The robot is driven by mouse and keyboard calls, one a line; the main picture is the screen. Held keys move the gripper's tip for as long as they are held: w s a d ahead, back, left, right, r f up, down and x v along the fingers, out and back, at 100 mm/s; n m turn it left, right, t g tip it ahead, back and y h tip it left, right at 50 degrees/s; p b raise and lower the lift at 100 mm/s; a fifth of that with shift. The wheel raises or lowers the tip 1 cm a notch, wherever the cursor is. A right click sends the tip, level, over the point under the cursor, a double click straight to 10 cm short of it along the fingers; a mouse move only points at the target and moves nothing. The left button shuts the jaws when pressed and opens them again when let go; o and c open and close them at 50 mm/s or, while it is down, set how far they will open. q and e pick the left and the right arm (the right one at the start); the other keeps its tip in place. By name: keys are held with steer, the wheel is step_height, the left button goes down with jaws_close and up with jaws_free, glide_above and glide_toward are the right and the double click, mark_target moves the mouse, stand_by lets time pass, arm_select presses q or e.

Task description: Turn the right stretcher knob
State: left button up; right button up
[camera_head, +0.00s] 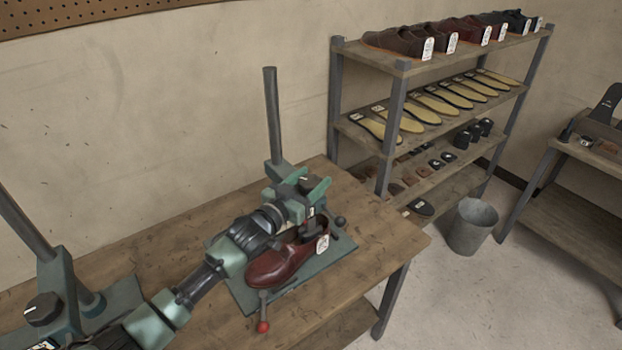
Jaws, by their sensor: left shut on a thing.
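The right stretcher (317,188) is a green press with a tall grey post, standing near the right end of the wooden table. A brown-red shoe (275,265) with a white tag sits on its base, toe toward the front left. My left arm reaches in from the lower left. My left gripper (279,214) is at the near left side of the press head, above the shoe. It is shut at the place of the right stretcher knob, and the knob itself is hidden by the gripper. My right gripper is not in view.
The left stretcher (62,285), with a black knob (43,308), stands at the table's left. A red-tipped lever (262,327) sticks out in front of the shoe. A shelf rack (397,110) with shoes and soles and a grey bucket (472,227) stand at the right.

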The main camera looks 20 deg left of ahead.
mark_target(303, 188)
arm_select(q)
steer(key=shift+r, duration=0.15)
steer(key=o, duration=1.4)
steer(key=shift+s, duration=0.1)
steer(key=shift+s+a+f, duration=0.15)
steer(key=shift+s+f, duration=0.05)
steer(key=shift+s, duration=0.15)
steer(key=b+v, duration=0.2)
steer(key=v, duration=0.5)
steer(key=shift+r, duration=0.15)
